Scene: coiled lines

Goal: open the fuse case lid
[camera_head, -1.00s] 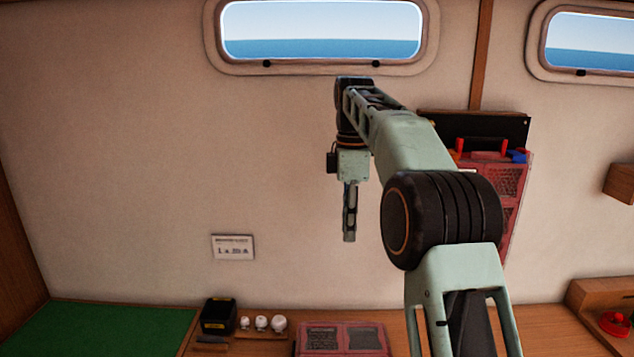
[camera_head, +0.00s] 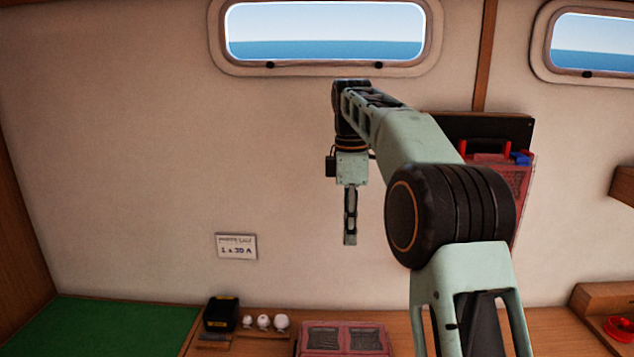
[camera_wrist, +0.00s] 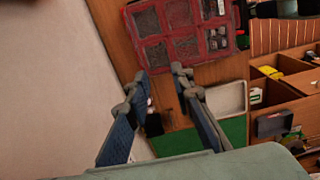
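A flat red case (camera_head: 343,335) with a see-through lid lies on the wooden bench, cut off by the bottom edge of the head view. It looks like the fuse case, and its lid looks shut. The wrist view shows the red case (camera_wrist: 167,50) with several compartments, a few with small things in them. My gripper (camera_head: 350,240) hangs pointing down, well above the bench and apart from the case. In the wrist view my gripper (camera_wrist: 160,75) has its fingers apart with nothing held between them.
A black box (camera_head: 221,313) with a yellow label and several white knobs (camera_head: 264,322) stand left of the case. A green mat (camera_head: 120,325) lies further left. A card (camera_head: 236,247) on the wall reads "1 x 30 A". Another red case (camera_head: 520,185) is partly hidden behind my arm.

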